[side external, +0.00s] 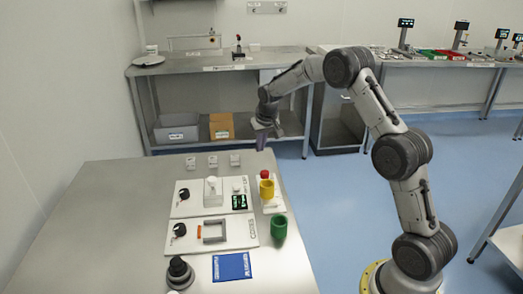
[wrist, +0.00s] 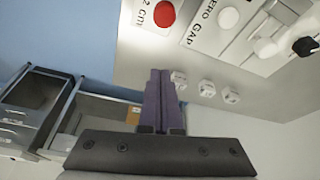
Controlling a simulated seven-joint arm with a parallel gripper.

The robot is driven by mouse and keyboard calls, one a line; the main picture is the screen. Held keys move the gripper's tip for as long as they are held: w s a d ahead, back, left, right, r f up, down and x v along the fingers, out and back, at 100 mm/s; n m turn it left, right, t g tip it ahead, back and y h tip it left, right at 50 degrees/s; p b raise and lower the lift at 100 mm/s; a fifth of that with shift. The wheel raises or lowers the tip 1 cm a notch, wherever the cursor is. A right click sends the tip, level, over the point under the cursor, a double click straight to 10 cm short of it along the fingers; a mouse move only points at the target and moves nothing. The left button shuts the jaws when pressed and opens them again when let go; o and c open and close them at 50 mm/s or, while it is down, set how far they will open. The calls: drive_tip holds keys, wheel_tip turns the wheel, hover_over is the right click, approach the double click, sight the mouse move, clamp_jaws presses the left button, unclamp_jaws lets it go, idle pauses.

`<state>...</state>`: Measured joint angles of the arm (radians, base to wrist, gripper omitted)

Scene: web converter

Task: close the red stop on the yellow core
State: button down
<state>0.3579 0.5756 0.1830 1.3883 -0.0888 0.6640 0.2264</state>
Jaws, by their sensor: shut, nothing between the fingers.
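The yellow core (side external: 267,190) stands upright on a narrow white plate near the table's right edge in the side view. The red stop (side external: 265,174) is a round red piece just behind the core; whether they touch is unclear. In the wrist view a red round top (wrist: 164,13) shows at the upper edge, on a white labelled plate; the yellow core is out of that view. My gripper (side external: 261,146) is above the table's far right edge, behind and above the red stop, touching nothing. Its dark fingers (wrist: 160,75) are shut together and empty.
A green cup-like piece (side external: 279,228) stands in front of the yellow core. White panels with black knobs (side external: 182,195) lie to the left. Three small white blocks (side external: 213,161) sit behind them. A blue card (side external: 232,267) and black knob (side external: 179,270) are nearer. The table's left is clear.

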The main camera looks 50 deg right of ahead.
sight(263, 174)
drive_tip(key=x, duration=0.7)
drive_tip(key=shift+w+d+f, duration=0.1)
drive_tip(key=shift+f, duration=0.45)
drive_tip(key=shift+s+a, duration=0.45)
drive_tip(key=shift+s, duration=0.35)
drive_tip(key=shift+s+a, duration=0.45)
drive_tip(key=shift+s, duration=0.35)
drive_tip(key=shift+s+a, duration=1.3)
